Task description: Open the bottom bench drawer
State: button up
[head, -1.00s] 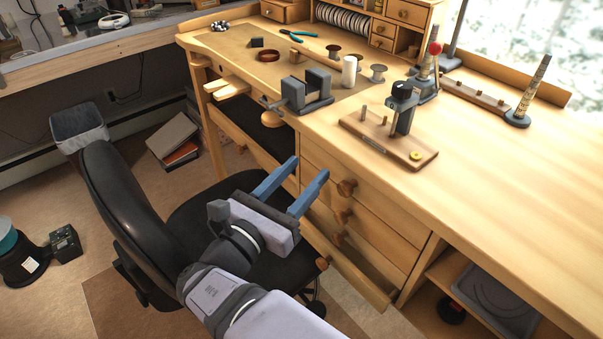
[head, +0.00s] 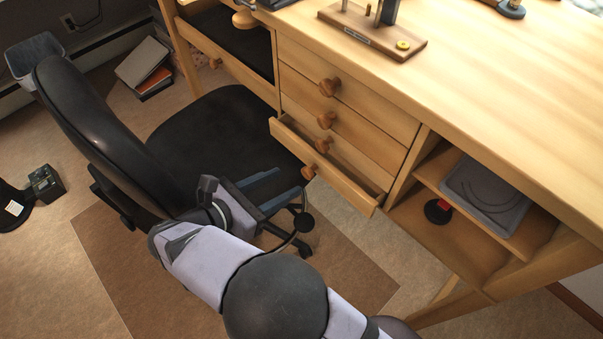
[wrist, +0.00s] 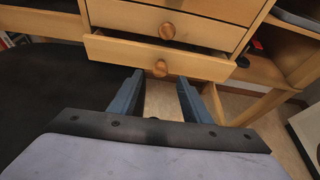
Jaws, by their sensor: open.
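The wooden bench has a stack of drawers with round knobs. The bottom drawer (head: 345,187) stands partly pulled out, with a dark gap behind its front. My gripper (head: 290,181) is open and empty, just left of and below the knob in the head view. The blue fingers also show in the wrist view (wrist: 160,80). Contact with the knob cannot be told.
A black office chair (head: 215,125) stands left of the drawers, close to my gripper. The drawers above (head: 345,92) look shut. An open shelf (head: 475,235) with a grey tray (head: 485,190) is to the right.

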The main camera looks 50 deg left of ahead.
aim_at(305, 174)
jog(key=shift+f, duration=0.1)
jog(key=shift+b+x, duration=0.4)
jog(key=shift+x, duration=3.25)
